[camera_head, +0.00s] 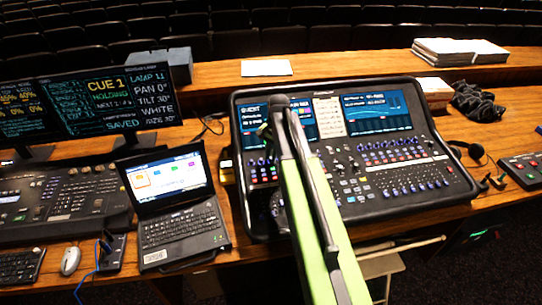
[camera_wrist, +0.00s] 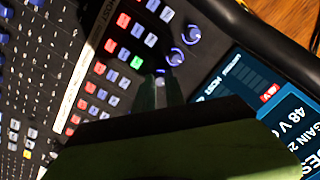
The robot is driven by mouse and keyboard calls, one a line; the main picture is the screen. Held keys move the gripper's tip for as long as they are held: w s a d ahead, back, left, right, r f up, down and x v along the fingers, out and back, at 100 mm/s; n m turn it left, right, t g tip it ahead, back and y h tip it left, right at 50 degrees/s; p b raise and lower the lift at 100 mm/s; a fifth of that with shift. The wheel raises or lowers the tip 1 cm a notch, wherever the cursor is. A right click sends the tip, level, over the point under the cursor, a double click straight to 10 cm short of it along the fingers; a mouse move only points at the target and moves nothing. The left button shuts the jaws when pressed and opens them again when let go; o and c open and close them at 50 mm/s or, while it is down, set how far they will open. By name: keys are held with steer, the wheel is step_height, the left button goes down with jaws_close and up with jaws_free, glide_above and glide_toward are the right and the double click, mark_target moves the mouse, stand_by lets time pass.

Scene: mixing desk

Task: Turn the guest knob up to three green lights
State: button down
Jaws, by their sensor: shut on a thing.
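The mixing desk (camera_head: 350,185) fills the middle of the head view, and my arm reaches over its left part. In the wrist view my gripper (camera_wrist: 164,92) is shut at the end of a line of blue-ringed knobs, with its fingers on a knob that they mostly hide. Two other knobs (camera_wrist: 184,46) stand free beyond it. The desk screen (camera_wrist: 285,120) shows partly in the wrist view, with "48 V" and "GAIN" text cut off by the frame and my gripper. The left desk screen (camera_head: 252,122) reads "GUEST" in the head view. I cannot make out a row of green lights.
A laptop (camera_head: 175,195) and a second console (camera_head: 65,200) stand to the left. Headphones (camera_head: 468,152) and a small red-buttoned box (camera_head: 522,170) lie to the right. Lit buttons (camera_wrist: 118,70) sit close beside my fingers.

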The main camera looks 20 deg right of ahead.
stand_by(0.4)
steer(key=c, duration=1.7)
jaws_free()
steer(key=r+p, duration=0.5)
steer(key=d+r+p, duration=0.1)
steer(key=r+p, duration=0.5)
steer(key=s+r+p, duration=0.1)
steer(key=r+p, duration=0.5)
steer(key=shift+s+d+r, duration=0.1)
steer(key=shift+d+r, duration=0.05)
steer(key=shift+r, duration=0.05)
